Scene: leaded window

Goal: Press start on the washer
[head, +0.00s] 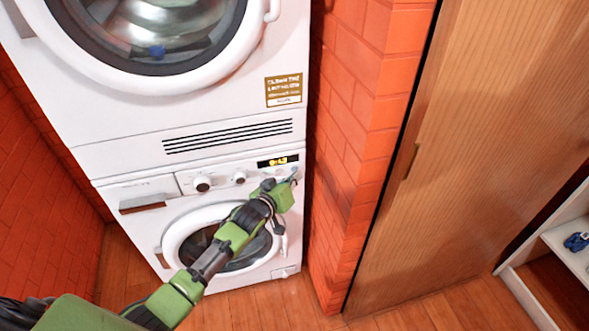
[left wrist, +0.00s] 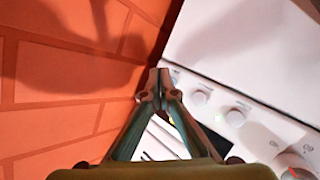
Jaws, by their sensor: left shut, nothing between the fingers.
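The washer (head: 150,187) is the lower white front-loader, with a round door (head: 183,225). Its control panel has knobs (head: 202,184) and a lit display (head: 278,161) with yellow digits. My left gripper (head: 293,176) is at the panel's right end, just below the display. It is shut and empty. In the left wrist view the closed fingertips (left wrist: 158,78) are beside round controls on the white panel (left wrist: 235,116). I cannot tell whether the tips touch the panel. The start button cannot be made out clearly; the gripper may cover part of that area. My right gripper is not in view.
A second white machine (head: 120,118) with a large round door is stacked above the washer. An orange brick wall (head: 345,130) stands close on the right, beside my left gripper. A wooden door (head: 470,150) and a white shelf (head: 565,240) are farther right. Wooden floor lies in front.

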